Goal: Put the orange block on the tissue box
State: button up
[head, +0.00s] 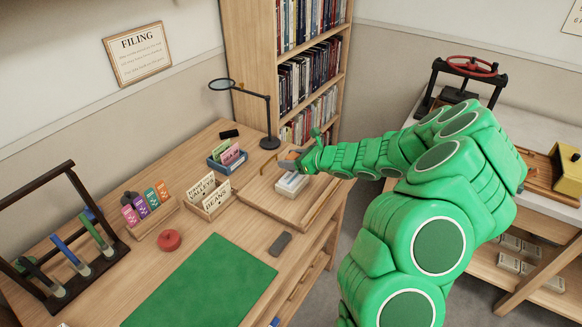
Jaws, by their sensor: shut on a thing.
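My gripper (286,163) is at the end of my green arm, over the right side of the wooden desk. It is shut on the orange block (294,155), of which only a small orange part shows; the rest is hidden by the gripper. A small pale box (290,184), which looks like the tissue box, lies on a raised wooden board just below the gripper in the picture. The block appears above the box; I cannot tell the exact gap between them.
A magnifier lamp (270,142) stands behind the gripper, near the bookcase (257,60). Card holders (228,160) stand to the left. A red round object (169,240), a green mat (205,285) and a dark grey object (280,244) lie nearer the front.

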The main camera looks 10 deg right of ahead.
jog(key=shift+w+f, duration=0.3)
jog(key=shift+f, duration=1.55)
jog(key=shift+f, duration=0.1)
jog(key=o, duration=1.1)
jog(key=shift+c, duration=0.2)
